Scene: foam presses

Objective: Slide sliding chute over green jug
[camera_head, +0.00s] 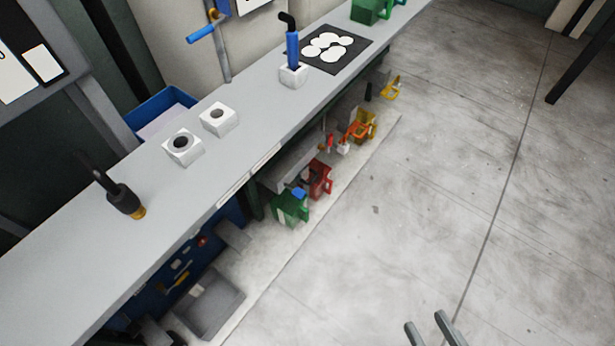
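A green jug (290,208) stands low under the front of the long bench, with a small blue part at its top. Another green container (370,10) stands on the bench at the top edge, partly cut off. I cannot clearly make out the sliding chute; a long grey piece (287,166) under the bench, just behind and above the low green jug, may be it. My gripper (425,319) shows at the bottom right edge as two grey fingers with a gap between them. It is open, looks empty, and is well apart from the jug.
A red jug (320,179) and a yellow jug (364,124) stand beyond the low green jug. The grey bench (85,245) carries white blocks (184,149), a blue-handled tool (292,50) and a black tool (124,199). A grey bin (211,304) sits below. The concrete floor (440,190) is clear.

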